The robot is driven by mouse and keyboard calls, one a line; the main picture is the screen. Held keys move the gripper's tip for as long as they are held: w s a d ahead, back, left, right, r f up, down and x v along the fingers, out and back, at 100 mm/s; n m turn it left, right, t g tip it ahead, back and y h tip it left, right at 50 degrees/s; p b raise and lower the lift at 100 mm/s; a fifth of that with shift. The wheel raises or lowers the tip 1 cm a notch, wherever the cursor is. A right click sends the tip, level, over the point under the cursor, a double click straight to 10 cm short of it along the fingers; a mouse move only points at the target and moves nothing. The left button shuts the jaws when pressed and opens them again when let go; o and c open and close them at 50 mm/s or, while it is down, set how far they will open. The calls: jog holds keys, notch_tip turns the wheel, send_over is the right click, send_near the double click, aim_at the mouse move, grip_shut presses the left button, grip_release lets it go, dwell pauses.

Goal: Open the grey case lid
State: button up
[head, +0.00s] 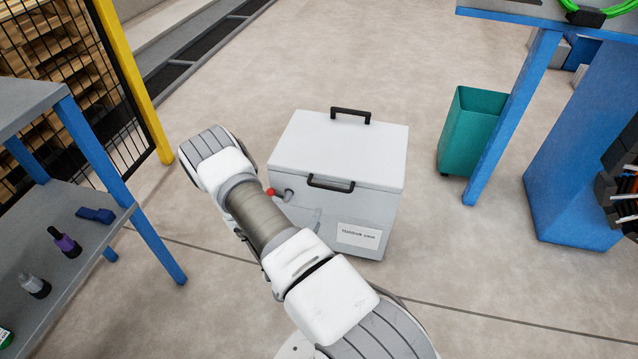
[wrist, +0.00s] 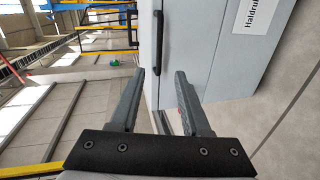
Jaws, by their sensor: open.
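The grey case (head: 350,215) stands on the floor in the middle of the head view. Its pale lid (head: 340,150) lies flat and looks shut. A black handle (head: 330,183) is at the lid's near edge, and a second black handle (head: 350,115) is at the far edge. A lever with a red knob (head: 271,191) shows at the case's left, partly behind my arm. My gripper (wrist: 160,73) is open and empty in the wrist view. A black handle (wrist: 163,42) shows beyond the fingertips, apart from them. My gripper is hidden in the head view.
A shelf with blue posts (head: 90,160) stands at left, with bottles on it. A yellow-posted mesh fence (head: 130,80) is behind it. A green bin (head: 472,130) and a blue-legged bench (head: 515,115) stand at right. The floor behind the case is clear.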

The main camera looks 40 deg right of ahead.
aim_at(330, 189)
jog(key=shift+n, duration=0.4)
jog(key=b+x, duration=0.5)
jog(key=x, duration=1.2)
jog(key=shift+w+d, duration=0.1)
jog(key=shift+d, duration=0.15)
grip_shut()
dwell(0.4)
